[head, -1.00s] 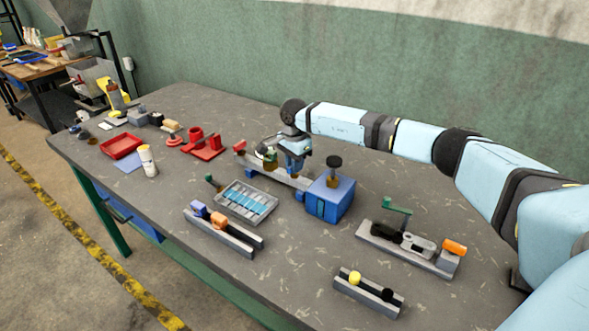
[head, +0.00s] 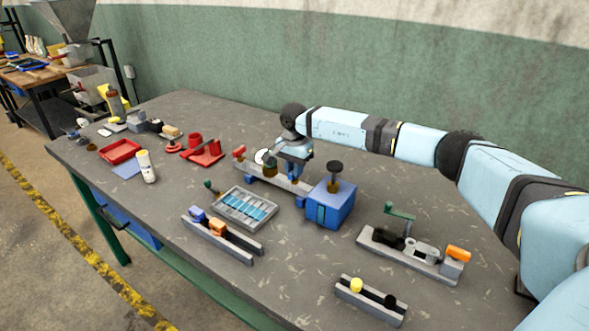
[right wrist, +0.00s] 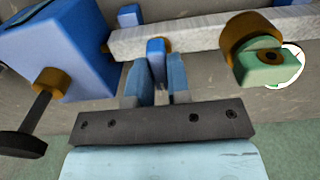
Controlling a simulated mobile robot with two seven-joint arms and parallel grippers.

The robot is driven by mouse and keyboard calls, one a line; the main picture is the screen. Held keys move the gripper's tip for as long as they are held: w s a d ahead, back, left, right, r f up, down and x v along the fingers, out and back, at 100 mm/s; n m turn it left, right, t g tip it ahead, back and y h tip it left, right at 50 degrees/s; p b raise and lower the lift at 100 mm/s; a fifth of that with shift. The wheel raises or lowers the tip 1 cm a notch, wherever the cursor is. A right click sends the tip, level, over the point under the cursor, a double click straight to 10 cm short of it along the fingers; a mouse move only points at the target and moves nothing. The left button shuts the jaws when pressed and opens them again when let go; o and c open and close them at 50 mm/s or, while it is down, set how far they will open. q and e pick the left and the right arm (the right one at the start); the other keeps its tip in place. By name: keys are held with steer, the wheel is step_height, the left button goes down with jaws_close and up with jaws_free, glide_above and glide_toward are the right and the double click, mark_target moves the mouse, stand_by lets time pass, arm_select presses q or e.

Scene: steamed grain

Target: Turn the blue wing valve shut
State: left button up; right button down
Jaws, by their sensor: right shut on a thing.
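The blue wing valve (right wrist: 156,48) shows in the right wrist view as a small blue tab against the pale grey bar (right wrist: 195,36). My right gripper (right wrist: 157,72) is shut on it, with one finger on each side. In the head view, my right gripper (head: 293,168) reaches down over the grey bar (head: 265,179), just left of the blue box (head: 330,203). The gripper hides the wing valve there. My left gripper is not in view.
The blue box carries a black knob (head: 335,167) on a brass stem. A grey tray (head: 245,207) and a green-handled fixture (head: 400,213) stand nearer.

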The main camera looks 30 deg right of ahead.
steer(key=c, duration=1.1)
jaws_free()
steer(key=shift+r, duration=0.1)
step_height(320, 180, up, 14)
steer(key=shift+f, duration=0.15)
